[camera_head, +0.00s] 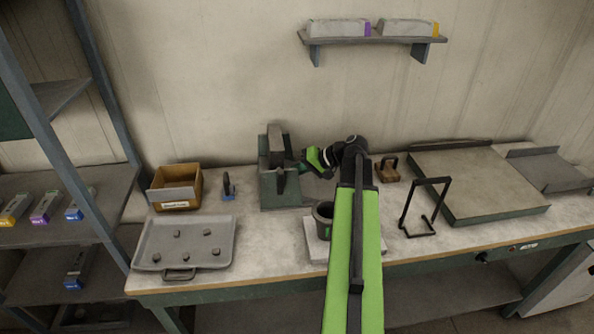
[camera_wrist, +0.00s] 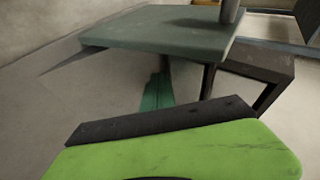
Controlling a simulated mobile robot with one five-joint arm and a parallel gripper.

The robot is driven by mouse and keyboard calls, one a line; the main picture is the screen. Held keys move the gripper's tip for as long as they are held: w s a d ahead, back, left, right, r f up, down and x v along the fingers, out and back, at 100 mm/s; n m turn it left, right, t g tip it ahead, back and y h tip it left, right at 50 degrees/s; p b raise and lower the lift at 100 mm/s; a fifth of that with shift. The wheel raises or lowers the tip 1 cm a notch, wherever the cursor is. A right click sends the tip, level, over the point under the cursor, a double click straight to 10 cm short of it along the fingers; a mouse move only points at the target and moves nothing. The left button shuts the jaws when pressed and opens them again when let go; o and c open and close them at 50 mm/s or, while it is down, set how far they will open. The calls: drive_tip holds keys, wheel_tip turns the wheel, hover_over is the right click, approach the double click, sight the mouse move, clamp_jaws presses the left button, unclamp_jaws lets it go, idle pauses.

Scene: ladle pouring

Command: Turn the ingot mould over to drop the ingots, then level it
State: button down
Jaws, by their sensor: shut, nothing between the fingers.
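The ingot mould (camera_head: 276,147) looks like a dark grey block standing up steeply on a green stand (camera_head: 281,192) at the back of the bench. Its cavities are not visible. A dark bar (camera_head: 281,181), perhaps its handle, shows at the front of the stand. My gripper (camera_head: 306,162) is shut and empty, just right of the stand; I cannot tell whether it touches anything. In the wrist view, a green and black part of my gripper fills the bottom. A flat grey-green plate (camera_wrist: 155,30) and a dark bar (camera_wrist: 262,65) lie beyond it.
A grey tray (camera_head: 226,227) with several small dark lumps lies at the front left. A wooden box (camera_head: 176,202) stands behind it. A dark pot (camera_head: 322,215) sits near my arm. A black wire stand (camera_head: 407,210) and a broad slab (camera_head: 475,180) are to the right.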

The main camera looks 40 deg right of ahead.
idle(0.3)
drive_tip(key=shift+s+d, duration=0.1)
drive_tip(key=shift+d, duration=0.25)
drive_tip(key=s+d, duration=0.2)
drive_tip(key=d, duration=0.1)
drive_tip(key=shift+d+f, duration=0.15)
drive_tip(key=shift+f, duration=0.05)
drive_tip(key=f+p+v, duration=0.1)
drive_tip(key=p+v, duration=0.3)
drive_tip(key=v, duration=0.5)
drive_tip(key=shift+s+d+r, duration=0.15)
drive_tip(key=shift+s+d, duration=0.15)
drive_tip(key=shift+s, duration=0.2)
